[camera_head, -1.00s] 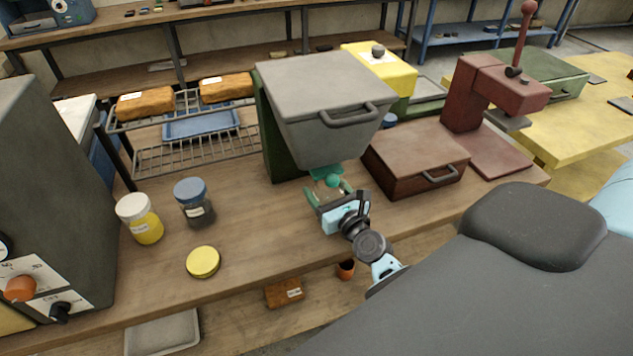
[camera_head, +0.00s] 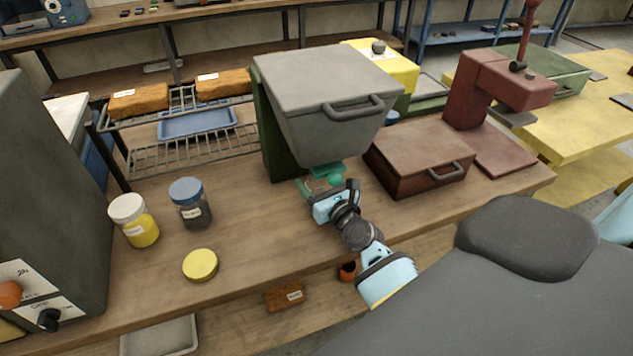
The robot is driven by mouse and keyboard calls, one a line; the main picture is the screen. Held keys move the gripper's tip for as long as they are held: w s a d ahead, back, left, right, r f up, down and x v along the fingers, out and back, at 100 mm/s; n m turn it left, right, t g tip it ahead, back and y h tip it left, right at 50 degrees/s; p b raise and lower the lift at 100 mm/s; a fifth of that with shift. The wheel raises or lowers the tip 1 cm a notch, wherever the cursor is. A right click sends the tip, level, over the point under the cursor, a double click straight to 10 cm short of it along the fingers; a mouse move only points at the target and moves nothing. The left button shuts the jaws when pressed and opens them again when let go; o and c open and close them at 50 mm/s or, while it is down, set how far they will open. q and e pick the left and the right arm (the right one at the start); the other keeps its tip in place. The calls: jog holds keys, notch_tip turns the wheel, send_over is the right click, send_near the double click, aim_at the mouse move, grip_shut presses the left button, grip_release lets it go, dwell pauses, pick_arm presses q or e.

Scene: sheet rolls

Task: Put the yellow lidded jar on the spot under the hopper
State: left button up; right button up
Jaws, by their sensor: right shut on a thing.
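A clear jar with a white lid and yellow contents (camera_head: 138,226) stands upright at the left of the bench. A low round yellow piece (camera_head: 200,265) lies to its right; I cannot tell whether it is a lid or a shallow tin. The grey hopper (camera_head: 330,100) stands on a green frame, with a teal outlet piece (camera_head: 328,169) below it. My right gripper (camera_head: 327,187) is under the hopper, shut on a small teal part at the outlet, mostly hidden by the gripper. The spot under the hopper is largely hidden. My left gripper is out of view.
A blue-lidded jar (camera_head: 190,204) stands beside the white-lidded jar. A brown case (camera_head: 418,158) and a red press (camera_head: 490,95) stand right of the hopper. A wire rack (camera_head: 180,150) is behind the jars. The bench front between yellow piece and gripper is clear.

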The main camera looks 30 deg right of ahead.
jog(key=shift+w+f, duration=0.1)
jog(key=o, duration=1.3)
jog(key=shift+s+r, duration=0.2)
jog(key=s, duration=0.7)
jog(key=s+a, duration=0.1)
jog(key=s, duration=0.3)
jog(key=shift+s, duration=0.35)
